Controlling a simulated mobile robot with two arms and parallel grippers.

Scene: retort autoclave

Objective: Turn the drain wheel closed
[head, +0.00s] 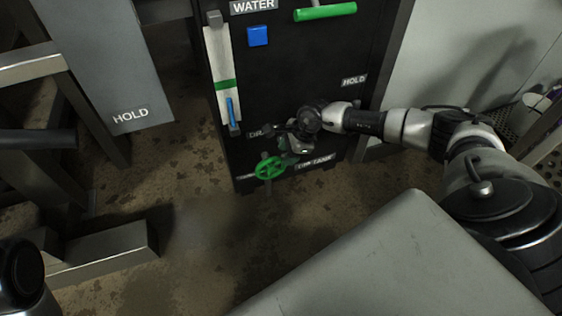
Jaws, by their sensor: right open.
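The green drain wheel (270,168) sits low on the front of the black cabinet (300,68), near its bottom edge. My right arm comes in from the right. My right gripper (284,146) is just above and to the right of the wheel, in front of the cabinet face. Its fingers are small and dark here; it is open, and I cannot tell whether it touches the wheel. A label near the wheel is partly covered by my gripper. My left gripper is not in view.
The cabinet carries a level gauge (223,80), a blue square (258,36) and a green bar handle (325,12). A grey panel marked HOLD (115,75) and metal frame parts (105,255) stand at the left. The stained floor (190,215) before the cabinet is clear.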

